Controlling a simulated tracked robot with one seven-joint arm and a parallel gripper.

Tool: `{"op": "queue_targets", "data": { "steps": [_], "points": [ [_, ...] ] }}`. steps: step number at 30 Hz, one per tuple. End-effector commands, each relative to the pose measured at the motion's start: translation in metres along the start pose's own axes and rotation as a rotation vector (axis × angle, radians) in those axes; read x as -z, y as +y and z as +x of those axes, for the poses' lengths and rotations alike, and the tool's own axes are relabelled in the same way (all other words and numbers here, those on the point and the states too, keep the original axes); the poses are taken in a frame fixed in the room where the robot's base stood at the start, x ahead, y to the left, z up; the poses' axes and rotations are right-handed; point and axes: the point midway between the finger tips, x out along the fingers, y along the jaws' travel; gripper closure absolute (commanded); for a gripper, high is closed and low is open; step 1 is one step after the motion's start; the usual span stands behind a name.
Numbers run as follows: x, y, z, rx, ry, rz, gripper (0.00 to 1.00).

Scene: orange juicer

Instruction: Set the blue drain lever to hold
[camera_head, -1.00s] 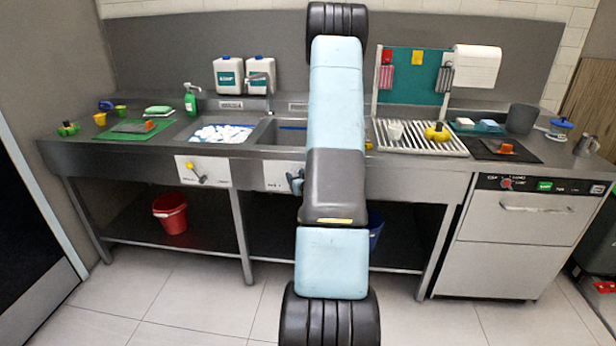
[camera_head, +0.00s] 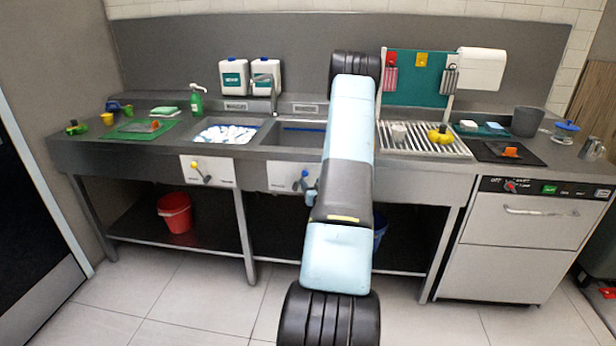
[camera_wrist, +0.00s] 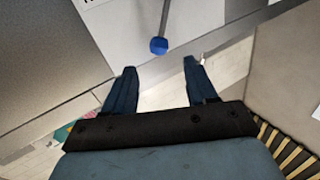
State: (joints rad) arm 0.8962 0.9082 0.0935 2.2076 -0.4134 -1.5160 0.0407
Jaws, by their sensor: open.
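The blue drain lever (camera_head: 304,175) is on a white panel (camera_head: 281,176) on the sink unit's front, below the right basin. In the wrist view its round blue knob (camera_wrist: 159,46) sits at the end of a thin metal stem, just beyond my fingertips and roughly midway between them. My gripper (camera_wrist: 160,66) is open and empty, with its two dark blue fingers apart on either side of the knob's line. In the head view my arm covers much of the area, and only a small part of the gripper shows beside the lever. The panel's markings are too small to read.
A red bucket (camera_head: 175,212) stands on the lower shelf, and a blue bucket (camera_head: 379,230) is partly behind my arm. The sink counter's front edge lies above the levers. Floor in front is clear.

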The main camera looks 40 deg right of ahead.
Motion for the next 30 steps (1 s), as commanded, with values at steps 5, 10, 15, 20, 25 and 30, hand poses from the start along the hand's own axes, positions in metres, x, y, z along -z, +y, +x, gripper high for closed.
{"op": "queue_targets", "data": {
  "steps": [5,10,15,20,25,30],
  "points": [
    [0.001,0.001,0.032,-0.001,0.002,-0.002,0.43],
    [0.001,0.001,0.054,-0.001,0.002,-0.001,0.43],
    [0.001,0.001,0.066,-0.001,0.001,-0.001,0.43],
    [0.001,0.001,0.070,-0.001,0.001,-0.001,0.43],
    [0.001,0.001,0.070,-0.001,0.000,-0.001,0.43],
    [0.001,0.001,0.069,-0.002,0.000,-0.001,0.58]
  ]
}}
